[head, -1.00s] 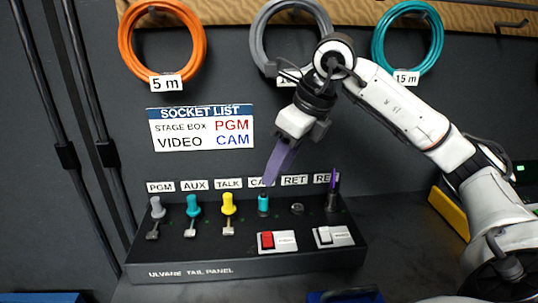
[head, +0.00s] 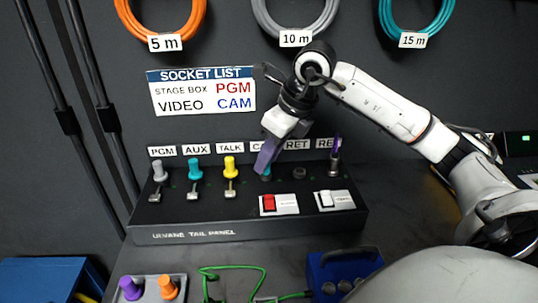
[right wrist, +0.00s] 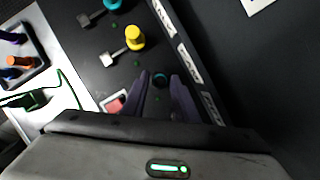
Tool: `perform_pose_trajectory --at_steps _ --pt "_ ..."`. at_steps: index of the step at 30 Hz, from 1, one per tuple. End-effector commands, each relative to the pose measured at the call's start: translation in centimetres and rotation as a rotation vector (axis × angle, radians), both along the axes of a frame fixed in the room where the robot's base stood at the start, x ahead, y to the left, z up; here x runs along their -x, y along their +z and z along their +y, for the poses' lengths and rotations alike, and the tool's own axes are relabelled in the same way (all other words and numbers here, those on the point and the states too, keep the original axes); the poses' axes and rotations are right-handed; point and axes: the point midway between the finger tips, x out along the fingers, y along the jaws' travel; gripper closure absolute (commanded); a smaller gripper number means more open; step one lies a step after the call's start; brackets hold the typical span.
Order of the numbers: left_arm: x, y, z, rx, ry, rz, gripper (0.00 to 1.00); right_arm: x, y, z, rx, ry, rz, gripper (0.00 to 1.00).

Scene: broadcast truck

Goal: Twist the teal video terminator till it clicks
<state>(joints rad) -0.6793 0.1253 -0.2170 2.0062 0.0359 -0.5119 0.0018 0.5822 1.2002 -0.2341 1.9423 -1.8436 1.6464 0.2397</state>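My left gripper is not in view.
Grey (head: 159,168), teal (head: 195,169) and yellow (head: 229,167) plugs stand left of CAM; a purple-topped part (head: 335,158) stands right. Red (head: 269,202) and white (head: 325,197) switches sit in front. A tray (head: 178,283) and blue box (head: 345,272) lie nearer.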

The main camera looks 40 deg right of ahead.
Motion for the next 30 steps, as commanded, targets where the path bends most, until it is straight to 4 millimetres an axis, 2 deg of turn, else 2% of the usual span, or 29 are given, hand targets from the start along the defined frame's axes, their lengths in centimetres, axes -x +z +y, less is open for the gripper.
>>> perform_pose_trajectory --at_steps 1,4,5,6,9,14,24,30 --pt "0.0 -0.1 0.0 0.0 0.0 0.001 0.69 0.0 0.0 0.0 0.0 0.0 0.0 0.83" --pt "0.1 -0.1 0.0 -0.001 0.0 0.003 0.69 0.0 0.0 0.0 0.0 0.0 0.0 1.0" --pt "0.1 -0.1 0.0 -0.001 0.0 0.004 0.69 0.0 0.0 0.0 0.0 0.0 0.0 1.0" --pt "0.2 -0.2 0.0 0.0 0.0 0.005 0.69 0.0 0.0 0.0 0.0 0.0 -0.001 0.87" --pt "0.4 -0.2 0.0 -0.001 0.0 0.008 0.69 0.0 0.1 0.0 0.0 0.0 -0.001 0.99" --pt "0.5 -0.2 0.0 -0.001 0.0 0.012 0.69 0.0 0.1 0.0 0.002 -0.034 0.0 0.99" --pt "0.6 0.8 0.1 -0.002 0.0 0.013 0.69 0.0 0.2 0.2 0.0 -0.263 -0.001 0.99" --pt "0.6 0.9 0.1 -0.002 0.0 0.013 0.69 0.0 0.1 0.2 0.0 -0.304 -0.002 0.99"
